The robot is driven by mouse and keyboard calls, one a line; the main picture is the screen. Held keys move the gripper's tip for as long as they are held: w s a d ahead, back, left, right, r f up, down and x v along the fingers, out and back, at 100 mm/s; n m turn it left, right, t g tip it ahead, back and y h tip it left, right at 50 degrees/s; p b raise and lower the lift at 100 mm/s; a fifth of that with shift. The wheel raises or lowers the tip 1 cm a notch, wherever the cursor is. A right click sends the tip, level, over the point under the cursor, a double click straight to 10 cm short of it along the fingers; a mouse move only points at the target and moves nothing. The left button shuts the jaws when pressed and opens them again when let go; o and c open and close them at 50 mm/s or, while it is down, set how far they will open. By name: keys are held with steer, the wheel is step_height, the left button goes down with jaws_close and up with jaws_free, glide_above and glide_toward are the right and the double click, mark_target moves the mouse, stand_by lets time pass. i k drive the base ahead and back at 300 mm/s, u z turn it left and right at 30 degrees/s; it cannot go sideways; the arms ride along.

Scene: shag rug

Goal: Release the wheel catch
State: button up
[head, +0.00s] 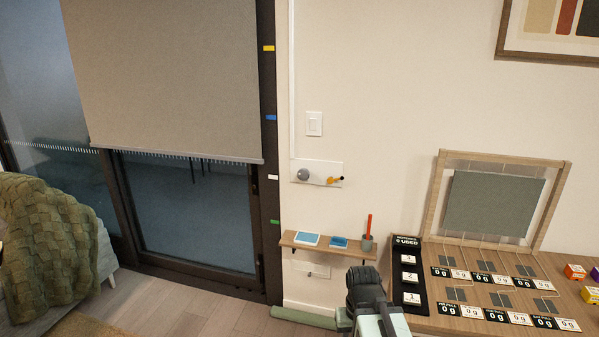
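A white plate (319,168) is fixed to the wall just right of the window frame. On it sit a round grey wheel (303,174) and, to its right, a small orange catch (331,181) with a dark tip. The catch lies roughly level, pointing right; whether it engages the wheel is too small to tell. My gripper (362,277) shows dark at the bottom, seen from behind, below and right of the plate and apart from it in the picture. Its fingers cannot be made out.
A small wooden shelf (318,249) with blue items and a pot (367,243) holding a red stick lies below the plate. A grey blind (170,70) partly covers the window. A wooden table (545,262) with a framed board stands right. A sofa blanket (45,235) is left.

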mark_target(331, 180)
steer(key=u, duration=0.15)
steer(key=i, duration=0.9)
steer(key=u, duration=0.7)
steer(key=i, duration=0.9)
steer(key=u, duration=0.3)
steer(key=k, duration=0.75)
steer(key=u, duration=0.25)
steer(key=i, duration=0.75)
steer(key=z, duration=0.1)
